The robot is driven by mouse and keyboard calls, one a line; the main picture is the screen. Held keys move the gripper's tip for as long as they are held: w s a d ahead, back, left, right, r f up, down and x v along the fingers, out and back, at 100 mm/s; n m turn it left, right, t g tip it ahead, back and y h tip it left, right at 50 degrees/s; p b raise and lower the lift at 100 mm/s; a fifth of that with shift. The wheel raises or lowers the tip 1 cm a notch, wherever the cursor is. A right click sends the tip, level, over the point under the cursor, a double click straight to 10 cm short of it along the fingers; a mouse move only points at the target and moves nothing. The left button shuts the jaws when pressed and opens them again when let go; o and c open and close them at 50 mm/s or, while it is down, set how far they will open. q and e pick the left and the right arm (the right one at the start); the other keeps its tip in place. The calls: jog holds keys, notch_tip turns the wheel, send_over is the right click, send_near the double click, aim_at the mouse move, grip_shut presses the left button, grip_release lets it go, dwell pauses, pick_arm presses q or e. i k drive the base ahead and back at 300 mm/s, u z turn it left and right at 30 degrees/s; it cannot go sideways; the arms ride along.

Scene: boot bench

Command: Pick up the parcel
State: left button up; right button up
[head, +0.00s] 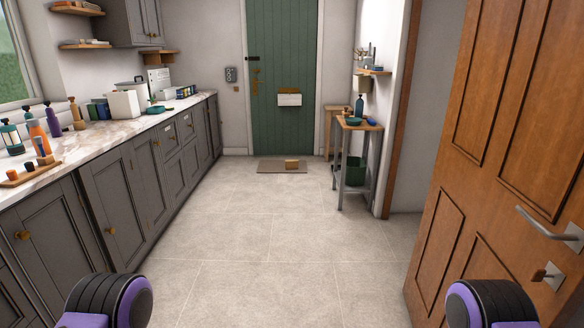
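A small brown box, which looks like the parcel (291,164), lies on the doormat (268,167) at the far end of the room, in front of the green door (281,75). It is far from me across the tiled floor. Parts of my two arms show at the bottom left and bottom right edges of the head view. Both my grippers are out of view.
Grey cabinets with a marble counter (95,145) run along the left, holding bottles and boxes. A small side table (358,128) stands at the right near the far door. An open wooden door (500,130) fills the near right. The floor between is clear.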

aim_at(293, 164)
jog(key=u, duration=0.4)
jog(key=i, duration=3)
jog(key=u, duration=0.25)
jog(key=i, duration=2.75)
jog(key=z, duration=0.75)
jog(key=i, duration=2.5)
jog(key=z, duration=1.2)
jog(key=i, duration=1.05)
jog(key=z, duration=0.3)
